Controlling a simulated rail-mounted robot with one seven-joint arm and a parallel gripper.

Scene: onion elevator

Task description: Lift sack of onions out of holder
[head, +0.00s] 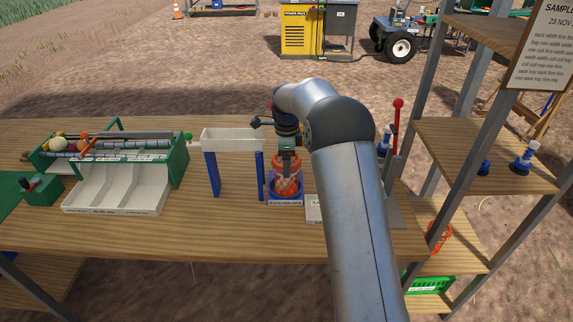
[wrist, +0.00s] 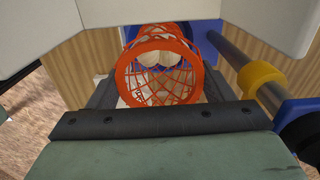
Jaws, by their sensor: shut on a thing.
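The sack of onions (head: 288,184) is an orange net tube standing in a blue holder (head: 285,202) with a white label in front, on the wooden table. In the wrist view, the sack's orange rim (wrist: 118,76) is open towards the camera, and pale onions (wrist: 160,57) show inside the net. My gripper (head: 288,157) points down directly above the holder and is shut on the sack near its upper rim. The dark jaw (wrist: 155,120) crosses below the rim in the wrist view. The exact contact is hidden.
A white trough on blue legs (head: 235,141) stands just left of the holder. Further left is a green sorter (head: 110,147) with a white divided tray (head: 115,197). A red-knobbed lever (head: 397,120) and a shelf rack (head: 492,150) stand right.

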